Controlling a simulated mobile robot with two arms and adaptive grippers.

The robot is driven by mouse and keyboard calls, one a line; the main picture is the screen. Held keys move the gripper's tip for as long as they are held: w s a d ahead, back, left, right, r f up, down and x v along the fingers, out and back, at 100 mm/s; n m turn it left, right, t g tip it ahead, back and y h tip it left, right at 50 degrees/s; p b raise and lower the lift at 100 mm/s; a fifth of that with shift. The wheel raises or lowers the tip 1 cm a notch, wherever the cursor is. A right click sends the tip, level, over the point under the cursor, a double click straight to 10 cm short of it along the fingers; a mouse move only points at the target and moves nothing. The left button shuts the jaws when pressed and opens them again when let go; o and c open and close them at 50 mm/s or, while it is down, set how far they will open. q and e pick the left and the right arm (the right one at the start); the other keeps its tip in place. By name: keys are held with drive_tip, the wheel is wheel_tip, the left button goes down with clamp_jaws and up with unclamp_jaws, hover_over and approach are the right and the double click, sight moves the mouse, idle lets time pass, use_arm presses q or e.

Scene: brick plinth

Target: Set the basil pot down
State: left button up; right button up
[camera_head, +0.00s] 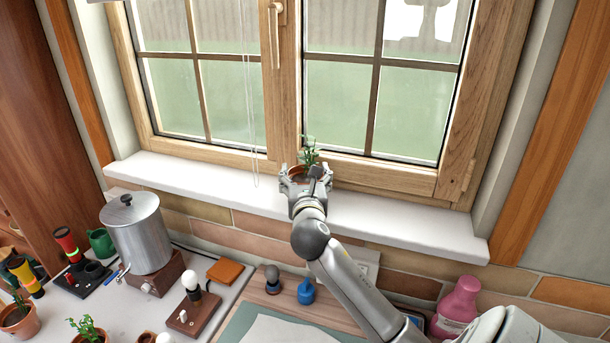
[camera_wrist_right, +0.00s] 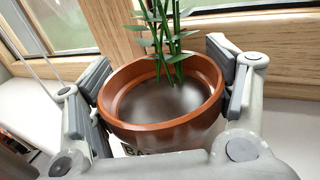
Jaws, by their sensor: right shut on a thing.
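The basil pot (camera_head: 298,171) is a small terracotta pot with dark soil and thin green stems. In the head view it is at the white window sill (camera_head: 400,213), in front of the middle window post. My right gripper (camera_head: 306,178) is shut on it from the near side. In the right wrist view, the pot (camera_wrist_right: 163,130) is upright between the two fingers of the gripper (camera_wrist_right: 160,100), one on each side of its rim. A label with partly hidden letters shows below the rim. The pot's base is hidden, so I cannot tell whether it touches the sill. My left gripper is not in view.
The sill is clear on both sides of the pot. A blind cord (camera_head: 248,110) hangs to its left. The window frame (camera_head: 285,120) stands close behind. Below, a counter holds a metal canister (camera_head: 138,235), a light bulb on a wooden block (camera_head: 193,312), a pink bottle (camera_head: 457,308) and several potted plants.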

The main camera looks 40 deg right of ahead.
drive_tip(key=o, duration=1.3)
drive_tip(key=shift+f, duration=0.15)
drive_tip(key=shift+r, duration=0.2)
drive_tip(key=shift+s+a+f, duration=0.1)
drive_tip(key=shift+s+a, duration=0.1)
drive_tip(key=shift+a, duration=0.05)
drive_tip(key=b+v, duration=0.2)
drive_tip(key=v, duration=0.9)
drive_tip(key=shift+s, duration=0.2)
